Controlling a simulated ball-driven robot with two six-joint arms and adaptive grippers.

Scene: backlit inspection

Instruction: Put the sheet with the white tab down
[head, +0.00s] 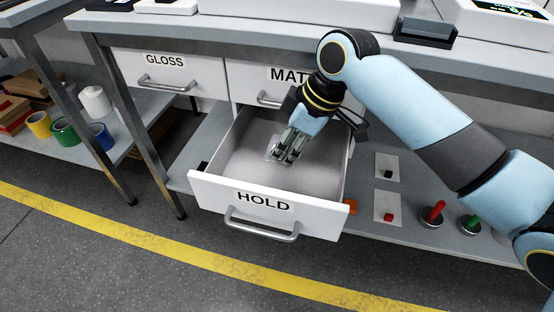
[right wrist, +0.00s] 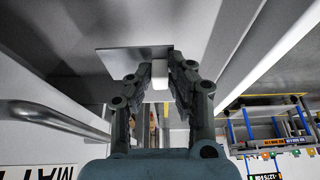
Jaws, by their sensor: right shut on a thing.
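My right gripper (head: 287,152) reaches down into the open drawer labelled HOLD (head: 264,201). In the right wrist view its fingers (right wrist: 160,80) are shut on the white tab (right wrist: 159,73) of a thin pale sheet (right wrist: 125,61). The sheet extends to the left of the fingers there. In the head view only a faint edge of the sheet (head: 271,154) shows beside the fingers, over the drawer's bare floor. I cannot tell whether the sheet touches the floor. My left gripper is not in view.
Closed drawers labelled GLOSS (head: 165,75) and MATT (head: 275,76) sit above. On the lower shelf, right of the drawer, lie a sheet with a black tab (head: 386,160) and one with a red tab (head: 387,200). Red (head: 434,213) and green (head: 471,222) handled objects stand farther right.

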